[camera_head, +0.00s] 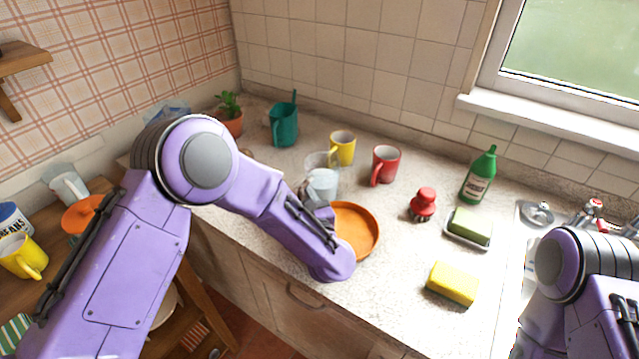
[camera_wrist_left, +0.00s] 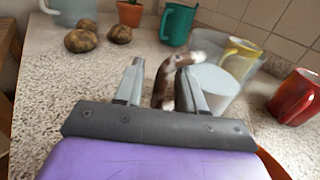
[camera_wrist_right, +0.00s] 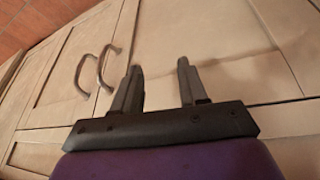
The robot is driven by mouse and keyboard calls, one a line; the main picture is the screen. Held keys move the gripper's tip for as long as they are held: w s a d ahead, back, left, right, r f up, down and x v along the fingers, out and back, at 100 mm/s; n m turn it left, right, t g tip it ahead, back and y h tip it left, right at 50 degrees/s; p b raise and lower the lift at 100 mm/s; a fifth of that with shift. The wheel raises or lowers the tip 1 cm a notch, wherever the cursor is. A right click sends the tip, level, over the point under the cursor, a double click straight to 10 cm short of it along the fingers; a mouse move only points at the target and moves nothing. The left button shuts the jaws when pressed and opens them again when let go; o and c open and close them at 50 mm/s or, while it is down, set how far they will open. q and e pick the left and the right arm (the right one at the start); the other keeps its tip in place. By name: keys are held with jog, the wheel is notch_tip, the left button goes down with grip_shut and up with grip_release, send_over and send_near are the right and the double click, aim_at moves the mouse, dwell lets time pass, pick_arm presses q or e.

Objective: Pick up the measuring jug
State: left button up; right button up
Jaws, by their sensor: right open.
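The measuring jug is a clear jug (camera_head: 322,184) with pale contents, upright on the counter behind the orange dish. It also shows in the left wrist view (camera_wrist_left: 220,82), right of centre, with a brown-and-white handle at its left side. My left gripper (camera_head: 312,203) is at the jug's near side. In the left wrist view its fingers (camera_wrist_left: 161,72) are apart, with the handle between their tips, nearer the right finger. Contact is unclear. My right gripper (camera_wrist_right: 158,72) is open and empty in front of the cabinet doors.
An orange dish (camera_head: 361,232) lies partly under my left forearm. A yellow mug (camera_head: 343,148) and red mug (camera_head: 386,164) stand close behind and right of the jug. A yellow sponge (camera_head: 452,284) sits near the front edge.

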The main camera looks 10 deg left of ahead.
pick_arm(q)
jog(key=shift+d, duration=0.1)
grip_shut()
jog(key=shift+r, duration=0.1)
